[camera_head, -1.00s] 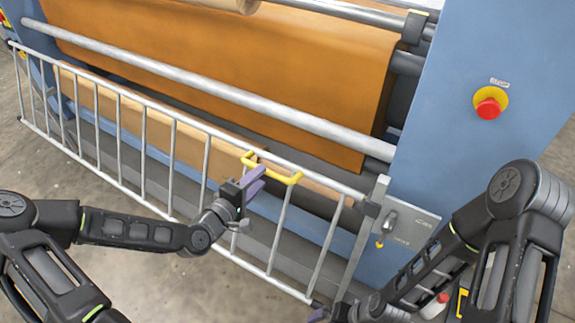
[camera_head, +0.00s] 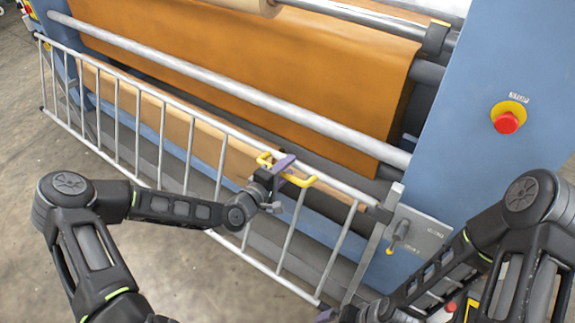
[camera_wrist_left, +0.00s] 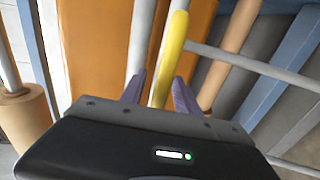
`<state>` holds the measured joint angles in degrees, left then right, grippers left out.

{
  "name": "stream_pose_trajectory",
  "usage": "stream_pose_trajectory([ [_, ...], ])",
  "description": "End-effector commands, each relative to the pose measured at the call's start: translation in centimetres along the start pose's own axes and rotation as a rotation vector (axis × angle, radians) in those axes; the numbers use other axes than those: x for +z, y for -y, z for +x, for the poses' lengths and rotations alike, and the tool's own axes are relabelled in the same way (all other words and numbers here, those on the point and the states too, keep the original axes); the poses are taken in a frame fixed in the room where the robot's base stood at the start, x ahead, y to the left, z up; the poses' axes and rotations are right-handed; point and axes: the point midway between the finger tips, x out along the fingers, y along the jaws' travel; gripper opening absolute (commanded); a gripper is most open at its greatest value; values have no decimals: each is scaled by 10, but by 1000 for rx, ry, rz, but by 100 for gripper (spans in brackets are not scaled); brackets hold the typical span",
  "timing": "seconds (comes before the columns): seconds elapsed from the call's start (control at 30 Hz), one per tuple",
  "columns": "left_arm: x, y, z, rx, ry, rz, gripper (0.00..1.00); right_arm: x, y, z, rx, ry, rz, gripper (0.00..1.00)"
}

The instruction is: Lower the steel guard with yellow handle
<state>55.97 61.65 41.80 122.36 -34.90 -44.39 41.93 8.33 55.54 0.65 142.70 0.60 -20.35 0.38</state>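The steel guard (camera_head: 147,91) is a barred rail frame that runs across the front of the press. Its yellow handle (camera_head: 300,181) sits on the top rail, toward the right end. My left gripper (camera_head: 284,165) is at this handle. In the left wrist view, the yellow handle (camera_wrist_left: 172,48) passes between the two purple fingers of my left gripper (camera_wrist_left: 160,90), which stand apart on either side of it with gaps visible. My right gripper (camera_head: 326,315) shows only partly at the bottom edge, away from the guard's handle; its opening is hidden.
A latch plate with a small yellow-tipped lever (camera_head: 399,236) is at the guard's right end. A red emergency button (camera_head: 506,122) is on the blue side housing (camera_head: 465,150). An orange sheet (camera_head: 240,75) and rollers lie behind the guard. Open floor (camera_head: 30,150) is at left.

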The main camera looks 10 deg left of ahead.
Motion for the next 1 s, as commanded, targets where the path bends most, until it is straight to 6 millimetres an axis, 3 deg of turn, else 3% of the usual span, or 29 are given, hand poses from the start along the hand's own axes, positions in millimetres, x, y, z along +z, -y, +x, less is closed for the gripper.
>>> stream_pose_trajectory([
  [0.33,0,0,6,0,0,1,38,0,0,-1,1,1,0,100],
  [0.8,0,-1,6,3,0,2,0,0,0,-1,0,0,0,100],
  [1.0,0,-2,6,5,-1,3,0,0,0,-1,0,0,0,100],
])
